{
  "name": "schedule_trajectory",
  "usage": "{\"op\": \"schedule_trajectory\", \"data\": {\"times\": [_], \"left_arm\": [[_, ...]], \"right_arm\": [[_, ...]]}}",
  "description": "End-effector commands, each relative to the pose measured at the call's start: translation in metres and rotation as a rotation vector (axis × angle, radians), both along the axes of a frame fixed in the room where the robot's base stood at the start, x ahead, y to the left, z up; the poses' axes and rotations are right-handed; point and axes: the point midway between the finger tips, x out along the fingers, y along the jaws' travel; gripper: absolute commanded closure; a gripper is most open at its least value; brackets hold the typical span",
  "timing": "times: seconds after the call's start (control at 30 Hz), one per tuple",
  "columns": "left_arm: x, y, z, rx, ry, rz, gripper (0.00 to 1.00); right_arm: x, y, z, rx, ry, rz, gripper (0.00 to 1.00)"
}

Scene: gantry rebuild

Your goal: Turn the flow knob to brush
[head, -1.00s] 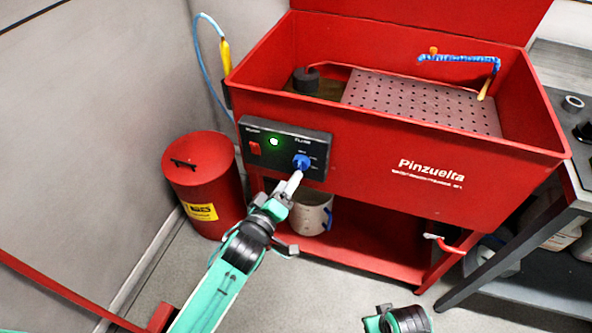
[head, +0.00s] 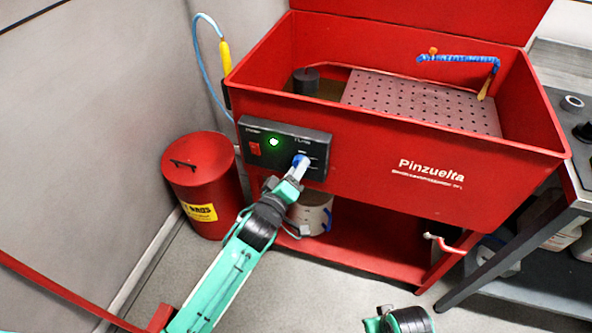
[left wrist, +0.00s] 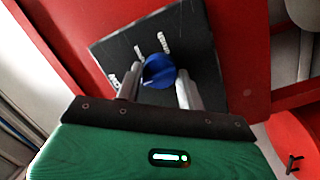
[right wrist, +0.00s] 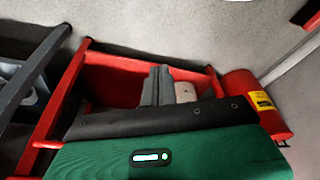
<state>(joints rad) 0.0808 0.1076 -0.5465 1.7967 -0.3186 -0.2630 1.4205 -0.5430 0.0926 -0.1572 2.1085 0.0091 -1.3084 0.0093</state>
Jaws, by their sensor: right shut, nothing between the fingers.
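The blue flow knob (head: 301,161) is on the right part of the black control panel (head: 262,144) on the front of the red parts washer. In the left wrist view the knob (left wrist: 158,71) sits between the tips of my left gripper (left wrist: 160,78), which is open with a finger on either side. Small gaps seem to show beside the knob; I cannot tell if a finger touches it. In the head view my left gripper (head: 298,174) reaches the knob from below. The knob's setting is unreadable. My right gripper (right wrist: 160,85) is shut and empty, away from the panel.
The panel has a red switch (head: 254,149) and a lit green lamp (head: 274,142). A red waste can (head: 203,180) stands left of the washer. A pale bucket (head: 312,214) is on the washer's lower shelf. A dark bench (head: 566,200) stands at the right.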

Motion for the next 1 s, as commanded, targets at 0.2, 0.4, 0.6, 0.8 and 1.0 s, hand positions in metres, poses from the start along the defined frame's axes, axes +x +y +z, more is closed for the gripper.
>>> {"op": "schedule_trajectory", "data": {"times": [0.2, 0.4, 0.6, 0.8, 1.0], "left_arm": [[0.000, 0.000, 0.000, 0.012, -0.003, 0.000, 0.84], [0.000, 0.001, 0.003, 0.072, -0.022, 0.002, 0.84], [0.000, 0.001, 0.004, 0.177, -0.057, 0.002, 0.84], [0.000, 0.001, 0.005, 0.311, -0.099, 0.002, 0.84], [0.000, 0.000, 0.005, 0.452, -0.144, 0.001, 0.84]], "right_arm": [[0.001, 0.000, 0.002, 0.001, -0.003, 0.000, 1.00], [0.002, 0.002, -0.017, -0.001, 0.019, 0.000, 1.00], [-0.005, 0.001, -0.043, -0.008, 0.054, 0.001, 1.00], [-0.016, -0.004, -0.090, -0.018, 0.072, 0.005, 1.00], [-0.033, -0.012, -0.135, -0.028, 0.076, 0.011, 1.00]]}}
